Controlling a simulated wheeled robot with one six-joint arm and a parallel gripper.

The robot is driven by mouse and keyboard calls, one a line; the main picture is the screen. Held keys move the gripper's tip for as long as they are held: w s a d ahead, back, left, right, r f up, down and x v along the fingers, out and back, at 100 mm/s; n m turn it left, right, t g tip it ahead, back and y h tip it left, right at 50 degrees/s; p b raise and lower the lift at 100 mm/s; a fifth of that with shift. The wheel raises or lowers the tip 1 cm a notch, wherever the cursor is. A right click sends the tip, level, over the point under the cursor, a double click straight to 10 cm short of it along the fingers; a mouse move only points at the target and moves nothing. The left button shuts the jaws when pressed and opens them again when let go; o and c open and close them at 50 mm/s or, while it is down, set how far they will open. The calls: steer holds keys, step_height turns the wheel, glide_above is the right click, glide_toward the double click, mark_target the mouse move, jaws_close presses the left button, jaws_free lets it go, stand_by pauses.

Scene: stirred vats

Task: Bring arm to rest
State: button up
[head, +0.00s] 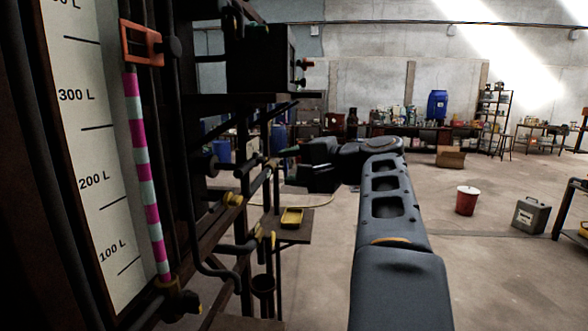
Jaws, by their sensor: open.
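My arm (398,230) rises from the bottom of the head view, right of centre, and bends left at its wrist. My gripper (292,152) is at its left end, dark against the dark pipes and frame, and its jaws are open. I see nothing held between them. The fingertips are small and hard to make out, and I cannot tell how far they are from the pipework.
A level scale (92,150) with a magenta-and-white striped tube (145,180) stands at the left. Right of it are a dark box (262,58), pipes and a small shelf with a yellow tray (292,217). A red bucket (467,201) and grey can (531,215) stand on open floor at right.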

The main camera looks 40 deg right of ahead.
steer(key=shift+s+d, duration=0.1)
steer(key=shift+s, duration=0.1)
stand_by(0.5)
step_height(320, 180, down, 19)
steer(key=s+n+g+h, duration=0.1)
steer(key=s+g+h, duration=0.1)
steer(key=g+h, duration=0.3)
steer(key=s+a+f+n+g, duration=0.3)
steer(key=a+f+n, duration=0.2)
steer(key=a+f, duration=0.2)
steer(key=s+a+f+n+g+h+p, duration=0.1)
steer(key=s+a+f+n, duration=0.3)
steer(key=a, duration=0.5)
steer(key=shift+s+f+n+g, duration=0.15)
steer(key=shift+f+n+g, duration=0.75)
steer(key=shift+f+n, duration=0.55)
